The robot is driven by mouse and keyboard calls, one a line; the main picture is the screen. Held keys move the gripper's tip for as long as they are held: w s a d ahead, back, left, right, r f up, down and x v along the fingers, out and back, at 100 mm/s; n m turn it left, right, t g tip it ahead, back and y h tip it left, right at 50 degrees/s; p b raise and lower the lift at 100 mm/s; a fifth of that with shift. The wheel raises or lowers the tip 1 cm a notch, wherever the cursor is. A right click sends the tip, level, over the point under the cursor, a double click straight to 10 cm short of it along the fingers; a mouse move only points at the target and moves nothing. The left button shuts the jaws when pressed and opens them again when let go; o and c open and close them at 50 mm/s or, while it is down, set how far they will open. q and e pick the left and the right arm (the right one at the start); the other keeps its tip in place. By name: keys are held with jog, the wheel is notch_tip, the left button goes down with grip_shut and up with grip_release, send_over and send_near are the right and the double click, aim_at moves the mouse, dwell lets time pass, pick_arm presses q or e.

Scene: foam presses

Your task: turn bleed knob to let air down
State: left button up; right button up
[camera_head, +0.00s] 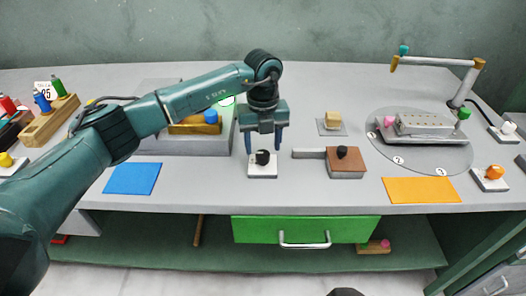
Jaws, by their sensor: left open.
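A black knob (263,157) sits on a small white base plate (263,172) near the front middle of the bench. No label marks it as the bleed knob. My left gripper (264,150) points straight down over this knob. Its two fingers are apart, one on each side of the knob, with nothing seen between them but the knob's top. I cannot tell whether the fingers touch it.
A brown block with a black knob (346,163) and a grey bar stands just right. A grey press (184,145) is partly behind my left arm. A perforated metal block (427,124) stands on a round plate at right. Blue (132,179) and orange (421,190) mats lie in front.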

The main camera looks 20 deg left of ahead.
aim_at(263, 153)
pick_arm(q)
notch_tip(263, 153, up, 10)
jog(key=b, duration=0.1)
pick_arm(e)
jog(key=shift+a+r, duration=0.1)
jog(key=shift+a, duration=0.2)
pick_arm(q)
jog(key=shift+f, duration=0.2)
